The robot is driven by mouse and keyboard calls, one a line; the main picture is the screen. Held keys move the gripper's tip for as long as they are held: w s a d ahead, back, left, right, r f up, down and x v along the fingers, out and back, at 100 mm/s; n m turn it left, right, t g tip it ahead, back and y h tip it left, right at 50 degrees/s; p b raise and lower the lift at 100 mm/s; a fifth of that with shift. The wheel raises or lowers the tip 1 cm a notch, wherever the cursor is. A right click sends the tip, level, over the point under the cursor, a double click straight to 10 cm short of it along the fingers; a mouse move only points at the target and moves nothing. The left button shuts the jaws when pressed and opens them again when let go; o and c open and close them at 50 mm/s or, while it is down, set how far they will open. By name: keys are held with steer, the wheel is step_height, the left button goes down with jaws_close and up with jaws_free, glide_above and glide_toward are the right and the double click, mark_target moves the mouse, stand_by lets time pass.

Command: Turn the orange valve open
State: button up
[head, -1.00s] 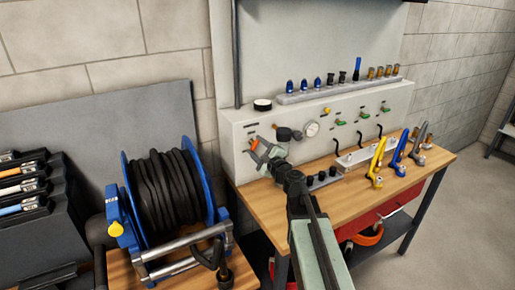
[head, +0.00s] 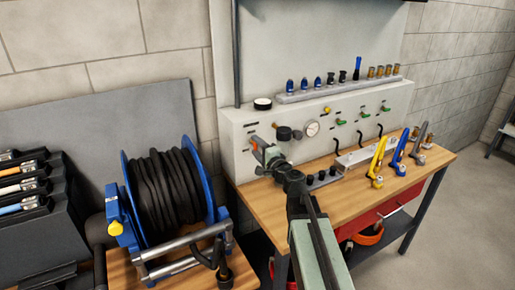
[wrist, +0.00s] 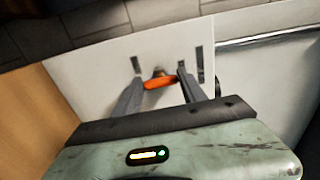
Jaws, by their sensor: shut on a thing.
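The orange valve handle (head: 257,142) sits at the left end of the pale panel on the workbench, partly hidden by my gripper. It also shows in the wrist view as a short orange bar (wrist: 160,83) between my two grey fingers. My gripper (head: 264,149) is at the valve, its jaws shut on the handle. In the wrist view my gripper (wrist: 160,88) has a finger at each side of the bar, and dark marks show on the panel beside it.
A round gauge (head: 312,128) and a black knob (head: 284,133) lie just right of the valve. Several green-handled valves (head: 362,115) are farther right. Yellow (head: 378,160) and blue (head: 399,153) tools stand on the bench (head: 330,195). A blue hose reel (head: 170,195) stands at left.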

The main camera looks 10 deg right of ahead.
stand_by(0.4)
steer(key=o, duration=1.4)
steer(key=shift+c, duration=0.2)
